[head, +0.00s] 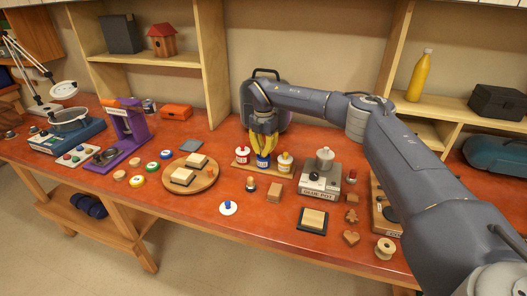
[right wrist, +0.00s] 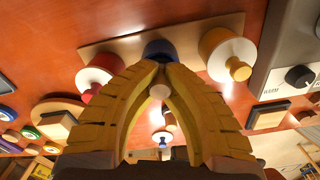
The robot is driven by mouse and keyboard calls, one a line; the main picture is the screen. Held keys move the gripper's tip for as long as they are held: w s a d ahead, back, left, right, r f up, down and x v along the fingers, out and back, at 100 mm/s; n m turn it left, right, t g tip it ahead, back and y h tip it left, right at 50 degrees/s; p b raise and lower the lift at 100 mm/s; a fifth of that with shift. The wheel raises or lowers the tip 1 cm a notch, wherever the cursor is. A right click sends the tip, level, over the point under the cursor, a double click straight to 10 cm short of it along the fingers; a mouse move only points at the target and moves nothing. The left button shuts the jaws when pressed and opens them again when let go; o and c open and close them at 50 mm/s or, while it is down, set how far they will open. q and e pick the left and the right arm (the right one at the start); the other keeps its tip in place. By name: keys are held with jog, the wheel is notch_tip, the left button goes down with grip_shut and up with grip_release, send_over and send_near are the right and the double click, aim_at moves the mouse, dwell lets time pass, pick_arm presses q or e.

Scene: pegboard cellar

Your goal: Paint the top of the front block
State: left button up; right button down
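A round wooden board (head: 205,184) stands left of centre. It carries two pale-topped blocks: the front block (head: 182,177) and a rear block (head: 196,161). Both tops look bare and pale. A wooden rack (head: 241,166) holds a red-labelled pot (head: 242,154), a blue pot (head: 263,160) and a yellow pot (head: 285,162). My right gripper (head: 263,148) points down over the blue pot, which also shows in the right wrist view (right wrist: 160,48). Its fingertips are close together around a pale-knobbed handle (right wrist: 159,92) at that pot. The fingers hide the grip. My left gripper is out of view.
A grey glue pot device (head: 320,182) stands right of the rack. Another pale block lies on a dark pad (head: 313,220) near the front edge. A white disc with a blue knob (head: 228,208) lies in front. A purple stand (head: 127,130) is at the left.

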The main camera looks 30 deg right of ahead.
aim_at(263, 148)
jog(key=shift+r, duration=3.45)
jog(key=shift+n, duration=0.3)
